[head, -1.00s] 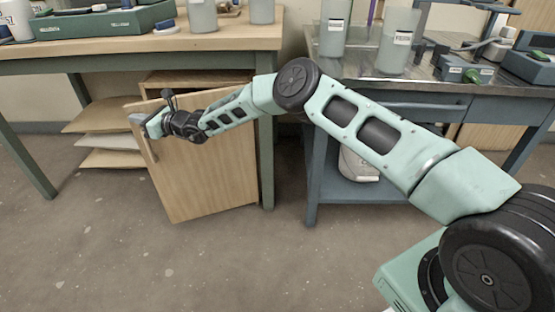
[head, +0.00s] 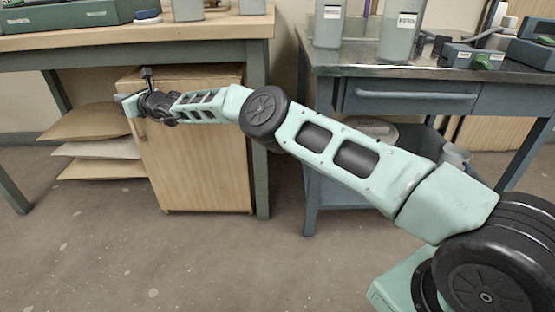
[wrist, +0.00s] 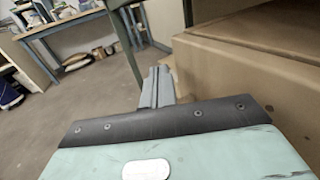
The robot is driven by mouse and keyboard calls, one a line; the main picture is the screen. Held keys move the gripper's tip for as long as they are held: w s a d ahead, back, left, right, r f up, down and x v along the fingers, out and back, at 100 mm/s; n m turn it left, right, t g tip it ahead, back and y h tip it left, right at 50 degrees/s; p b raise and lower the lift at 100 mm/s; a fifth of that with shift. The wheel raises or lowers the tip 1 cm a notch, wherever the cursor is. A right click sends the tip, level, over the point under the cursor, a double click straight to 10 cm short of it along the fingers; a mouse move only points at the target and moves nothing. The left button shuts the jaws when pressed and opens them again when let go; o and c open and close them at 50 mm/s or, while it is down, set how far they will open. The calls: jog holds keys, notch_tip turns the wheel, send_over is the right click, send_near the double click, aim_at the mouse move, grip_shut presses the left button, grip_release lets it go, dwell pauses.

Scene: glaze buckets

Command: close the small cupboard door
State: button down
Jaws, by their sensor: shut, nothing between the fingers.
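The small cupboard is a light wooden box under the left workbench. Its door (head: 200,165) faces me in the head view and lies flush or nearly flush with the front. My arm hides the door's upper part, so I cannot tell if a thin gap is left. The door's handle (head: 141,132) is at its left edge, just below my gripper. My gripper (head: 127,103) is at the door's upper left corner, shut and empty. I cannot tell if it touches the door. In the wrist view the shut fingers (wrist: 157,87) are beside the pale brown cupboard (wrist: 235,75).
Stacked boards (head: 98,147) lie left of the cupboard. A green bench leg (head: 258,140) stands at its right. A blue-grey metal table (head: 412,97) with buckets on top stands to the right. The floor (head: 200,265) in front is clear.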

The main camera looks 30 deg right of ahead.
jog(key=shift+w+d+f+m+t+h+b, duration=0.1)
jog(key=shift+w+d+m+t+h+b, duration=0.1)
jog(key=shift+w+b, duration=0.15)
jog(key=shift+w+d+m+t+h+b, duration=0.1)
jog(key=shift+w+h+b, duration=0.1)
jog(key=shift+w, duration=0.35)
jog(key=shift+d, duration=0.15)
jog(key=shift+d, duration=0.15)
